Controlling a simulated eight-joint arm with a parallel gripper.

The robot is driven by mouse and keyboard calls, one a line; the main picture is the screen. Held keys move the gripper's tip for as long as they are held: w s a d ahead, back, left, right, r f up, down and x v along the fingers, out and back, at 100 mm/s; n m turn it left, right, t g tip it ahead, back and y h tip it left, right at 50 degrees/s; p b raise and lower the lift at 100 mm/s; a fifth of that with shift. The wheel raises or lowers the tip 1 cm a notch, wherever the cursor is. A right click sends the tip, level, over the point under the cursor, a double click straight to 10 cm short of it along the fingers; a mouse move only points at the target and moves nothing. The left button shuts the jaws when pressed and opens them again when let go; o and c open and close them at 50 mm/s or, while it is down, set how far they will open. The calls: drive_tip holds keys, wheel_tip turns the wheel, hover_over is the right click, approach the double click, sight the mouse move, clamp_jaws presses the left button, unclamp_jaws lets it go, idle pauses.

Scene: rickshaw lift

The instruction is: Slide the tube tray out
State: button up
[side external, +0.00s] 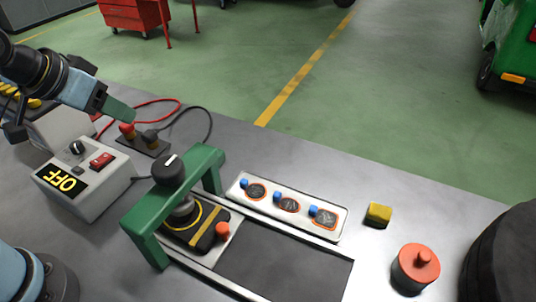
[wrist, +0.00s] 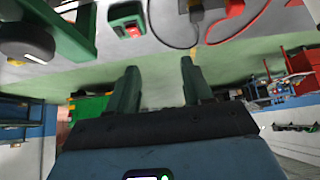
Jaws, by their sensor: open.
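My gripper (side external: 119,109) is at the upper left, high over the back of the bench. Its two green fingers are apart and empty in the wrist view (wrist: 159,72). A tray (side external: 217,250) with a red-orange knob (side external: 222,230) sits under the green press frame (side external: 208,163), carrying a black item with yellow markings (side external: 208,239); I take it as the tube tray. Rails (side external: 275,226) run from it to the right past a dark flat area (side external: 285,265). The gripper is well apart from the tray. The frame's post partly hides the tray.
A black knob (side external: 169,169) tops the press. A control box (side external: 85,178) reading OFF stands left, with a red button and cables behind it. A white patch holder (side external: 269,210), yellow block (side external: 379,215) and red cylinder (side external: 415,270) stand right. A black tyre-like shape (side external: 505,255) fills the right edge.

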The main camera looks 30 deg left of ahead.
wheel_tip(320, 180, up, 3)
drive_tip(key=n+g, duration=0.2)
drive_tip(key=g, duration=0.5)
hover_over(222, 227)
wheel_tip(222, 227, down, 5)
drive_tip(key=shift+y, duration=0.3)
drive_tip(key=shift+f, duration=6.3)
clamp_jaws()
